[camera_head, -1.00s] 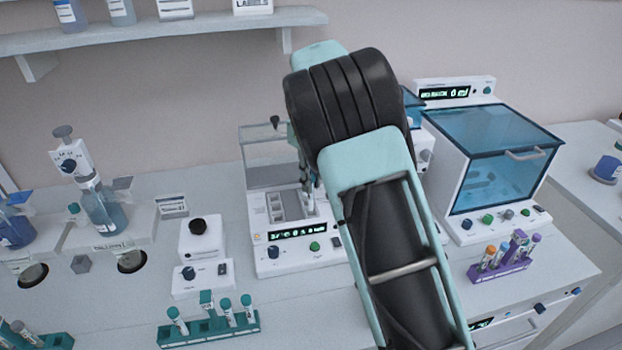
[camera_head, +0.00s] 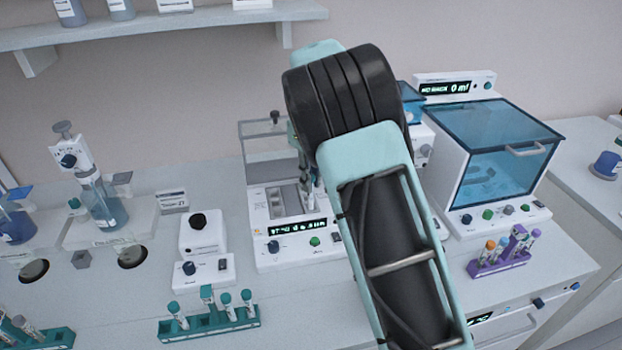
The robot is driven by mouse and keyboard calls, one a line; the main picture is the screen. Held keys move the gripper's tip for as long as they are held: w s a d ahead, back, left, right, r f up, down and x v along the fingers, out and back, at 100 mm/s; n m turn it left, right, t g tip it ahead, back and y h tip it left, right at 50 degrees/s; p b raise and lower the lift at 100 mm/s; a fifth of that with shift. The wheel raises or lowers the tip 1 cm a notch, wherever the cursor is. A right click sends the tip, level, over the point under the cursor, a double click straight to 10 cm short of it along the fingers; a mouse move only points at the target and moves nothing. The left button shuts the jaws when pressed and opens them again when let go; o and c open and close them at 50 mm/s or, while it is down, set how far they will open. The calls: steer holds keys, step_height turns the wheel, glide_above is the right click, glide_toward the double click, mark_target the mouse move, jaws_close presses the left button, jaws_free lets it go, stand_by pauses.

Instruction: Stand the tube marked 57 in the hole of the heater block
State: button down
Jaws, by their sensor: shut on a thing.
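The heater block (camera_head: 276,203) is a grey metal block set in the top of a white instrument with a lit display, at the middle of the bench. My gripper (camera_head: 311,185) hangs over the block's right side, mostly hidden behind my own arm. It is shut on a slim tube, whose shape can hardly be made out here. Its mark cannot be read, so I cannot tell from the picture that it is 57. I cannot tell whether the tube's lower end is in a hole or above it.
A teal rack (camera_head: 212,325) with several teal-capped tubes stands at the front. A purple rack (camera_head: 497,264) of tubes stands at the right, before a blue-lidded machine (camera_head: 497,160). A small white device (camera_head: 200,235) stands left of the heater. A clear panel rises behind the block.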

steer(key=shift+f, duration=0.65)
steer(key=c, duration=1.8)
jaws_free()
steer(key=shift+c, duration=0.2)
step_height(320, 180, up, 12)
steer(key=shift+r, duration=0.1)
